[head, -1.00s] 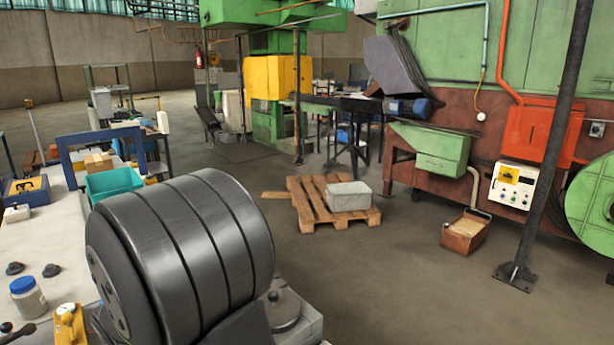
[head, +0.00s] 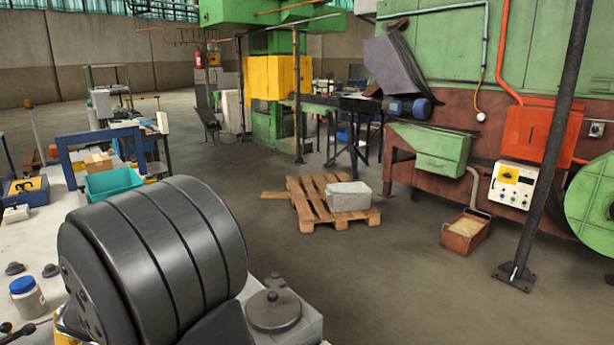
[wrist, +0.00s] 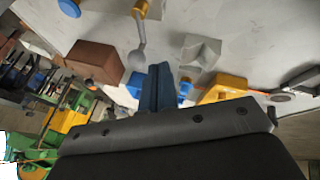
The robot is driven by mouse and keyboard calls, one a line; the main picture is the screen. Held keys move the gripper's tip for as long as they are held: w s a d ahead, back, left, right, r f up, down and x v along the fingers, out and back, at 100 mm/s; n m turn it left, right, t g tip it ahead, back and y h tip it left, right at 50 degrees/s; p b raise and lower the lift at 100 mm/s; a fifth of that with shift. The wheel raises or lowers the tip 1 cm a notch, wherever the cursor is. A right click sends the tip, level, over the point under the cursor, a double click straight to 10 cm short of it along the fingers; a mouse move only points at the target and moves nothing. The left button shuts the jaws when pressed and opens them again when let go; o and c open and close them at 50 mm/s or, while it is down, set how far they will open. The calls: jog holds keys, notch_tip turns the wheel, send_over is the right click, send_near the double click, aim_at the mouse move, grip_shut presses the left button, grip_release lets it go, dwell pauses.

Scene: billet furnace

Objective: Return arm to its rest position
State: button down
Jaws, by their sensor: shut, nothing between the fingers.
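My gripper (wrist: 158,88) shows in the wrist view as narrow dark blue fingers beyond a broad grey plate. The fingers are shut with nothing held between them. They are over the pale bench top (wrist: 255,35), and their height above it is hard to judge. In the head view my gripper is not visible. There, a large dark banded cylinder of my own arm (head: 155,260) fills the lower left and hides part of the bench.
Around the fingers lie a brown block (wrist: 95,62), a spoon-like tool (wrist: 138,50), a pale notched block (wrist: 200,50) and a yellow object (wrist: 222,88). The head view shows a blue-lidded jar (head: 28,298), teal bin (head: 113,184), pallet (head: 310,205) and dark post (head: 545,150).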

notch_tip(320, 180, up, 6)
jog(key=s+m, duration=0.1)
jog(key=s, duration=0.2)
notch_tip(320, 180, down, 8)
jog(key=w+d+n+g+y, duration=0.1)
jog(key=n+y, duration=0.3)
jog(key=n, duration=0.5)
jog(key=shift+d+g, duration=0.6)
dwell(0.6)
